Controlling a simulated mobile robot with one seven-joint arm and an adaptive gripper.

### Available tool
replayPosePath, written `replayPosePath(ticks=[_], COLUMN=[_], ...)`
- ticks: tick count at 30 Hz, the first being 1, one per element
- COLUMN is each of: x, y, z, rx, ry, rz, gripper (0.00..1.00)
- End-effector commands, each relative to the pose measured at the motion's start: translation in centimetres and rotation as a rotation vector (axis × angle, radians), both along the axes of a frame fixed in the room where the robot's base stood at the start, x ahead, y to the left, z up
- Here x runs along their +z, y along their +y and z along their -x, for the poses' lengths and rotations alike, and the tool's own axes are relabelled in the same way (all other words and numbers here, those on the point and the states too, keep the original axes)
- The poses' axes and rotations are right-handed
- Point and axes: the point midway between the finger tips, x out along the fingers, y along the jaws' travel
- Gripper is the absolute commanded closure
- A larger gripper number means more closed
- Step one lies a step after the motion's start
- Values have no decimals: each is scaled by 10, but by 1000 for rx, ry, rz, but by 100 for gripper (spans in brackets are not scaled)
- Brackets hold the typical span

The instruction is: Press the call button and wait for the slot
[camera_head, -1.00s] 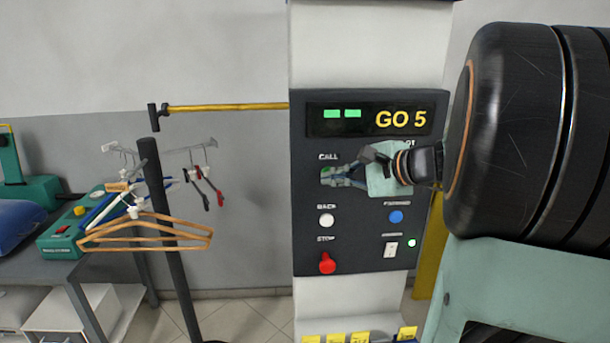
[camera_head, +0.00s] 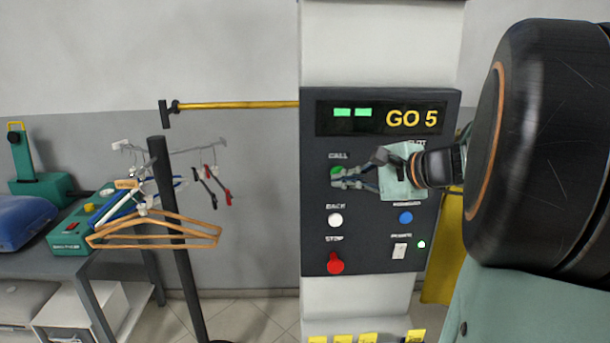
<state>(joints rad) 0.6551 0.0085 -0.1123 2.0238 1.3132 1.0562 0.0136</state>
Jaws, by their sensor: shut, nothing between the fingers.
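The dark control panel (camera_head: 375,235) faces me on a white column. Its green call button (camera_head: 336,171) sits under the CALL label at the panel's left, partly covered by my fingertips. My gripper (camera_head: 336,182) is shut and empty, its tips over the lower part of the button. I cannot tell whether they touch it. The display (camera_head: 380,118) reads "GO 5" in yellow, beside two green bars. The slot label is mostly hidden behind my gripper.
Below the call button are a white BACK button (camera_head: 335,220), a red STOP button (camera_head: 335,264), a blue button (camera_head: 406,217) and a white switch (camera_head: 399,251). A stand (camera_head: 172,230) with hangers (camera_head: 150,230) stands left of the panel. A yellow rail (camera_head: 240,105) runs beside it.

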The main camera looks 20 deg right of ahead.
Motion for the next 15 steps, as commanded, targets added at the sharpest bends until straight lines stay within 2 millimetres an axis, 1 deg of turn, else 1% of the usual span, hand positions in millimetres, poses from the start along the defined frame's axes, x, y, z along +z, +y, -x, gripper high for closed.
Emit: replayPosePath(ticks=[7,15], x=[0,-1], y=[1,8], z=[3,29], rx=[0,0], ry=[0,-1], rz=[0,1], gripper=[100,100])
